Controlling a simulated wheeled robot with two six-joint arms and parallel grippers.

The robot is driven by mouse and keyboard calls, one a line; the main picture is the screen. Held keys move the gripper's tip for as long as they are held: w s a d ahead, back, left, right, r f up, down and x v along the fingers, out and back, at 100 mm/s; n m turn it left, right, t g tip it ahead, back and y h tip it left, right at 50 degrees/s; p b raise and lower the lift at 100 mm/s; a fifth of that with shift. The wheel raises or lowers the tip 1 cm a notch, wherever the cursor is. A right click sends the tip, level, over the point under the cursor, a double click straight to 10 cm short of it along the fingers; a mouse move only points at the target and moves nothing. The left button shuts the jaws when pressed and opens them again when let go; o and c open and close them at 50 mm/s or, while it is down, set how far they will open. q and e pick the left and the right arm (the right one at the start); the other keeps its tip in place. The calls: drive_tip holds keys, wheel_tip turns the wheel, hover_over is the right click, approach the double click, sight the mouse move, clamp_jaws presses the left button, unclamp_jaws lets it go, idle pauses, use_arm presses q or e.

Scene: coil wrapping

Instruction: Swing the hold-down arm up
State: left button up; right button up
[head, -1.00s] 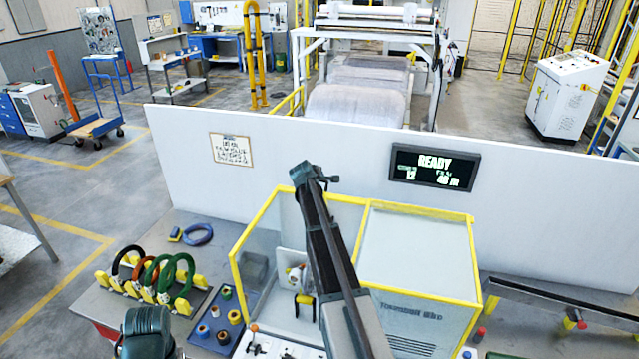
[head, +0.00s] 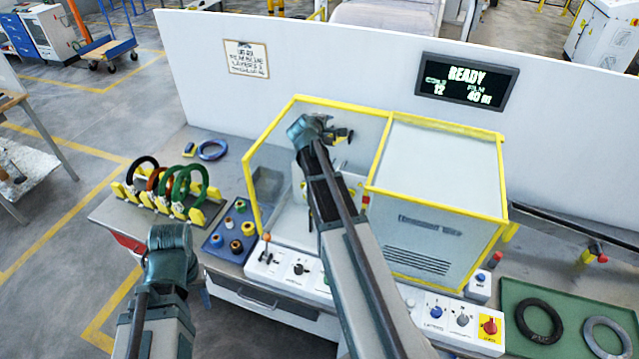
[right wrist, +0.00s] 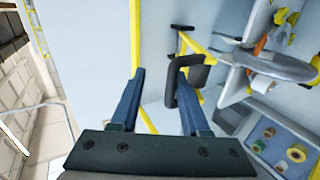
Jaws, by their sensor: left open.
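The hold-down arm appears in the right wrist view as a dark piece (right wrist: 171,86) with a bent bar and yellow parts beside it, inside the yellow-framed machine. My right gripper (right wrist: 165,85) has its two blue fingers spread apart; the dark piece lies beyond and partly between them, near the right finger. I cannot tell whether they touch. In the head view my right arm reaches over the machine front, hiding part of its inside, and the right fingers are hard to make out. My left gripper (head: 168,245) is low at the left, in front of the bench, its fingers mostly hidden.
The yellow frame (head: 378,150) surrounds the machine opening. A rack of coils (head: 165,187) and a blue tray of rolls (head: 229,231) stand at left. A control panel (head: 455,320) runs along the front. A green mat (head: 562,309) with rings lies at right. A sign reads READY (head: 466,82).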

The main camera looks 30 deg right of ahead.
drive_tip(key=s+a+f+t+h+b, duration=0.1)
drive_tip(key=f+b, duration=0.4)
drive_tip(key=b, duration=0.3)
drive_tip(key=s+a+f+t+h+b, duration=0.1)
drive_tip(key=a+f+h+b, duration=0.1)
drive_tip(key=f+b, duration=0.3)
drive_tip(key=s+a+f+t+h+b, duration=0.1)
drive_tip(key=f+b, duration=0.5)
drive_tip(key=b, duration=0.7)
drive_tip(key=shift+s+a+t, duration=0.15)
drive_tip(key=shift+s+t, duration=0.2)
drive_tip(key=shift+t, duration=0.25)
drive_tip(key=shift+s+a+r, duration=0.2)
drive_tip(key=shift+s+a, duration=0.05)
drive_tip(key=shift+a, duration=0.05)
drive_tip(key=shift+s+a, duration=0.25)
drive_tip(key=shift+a, duration=0.05)
drive_tip(key=shift+h, duration=0.3)
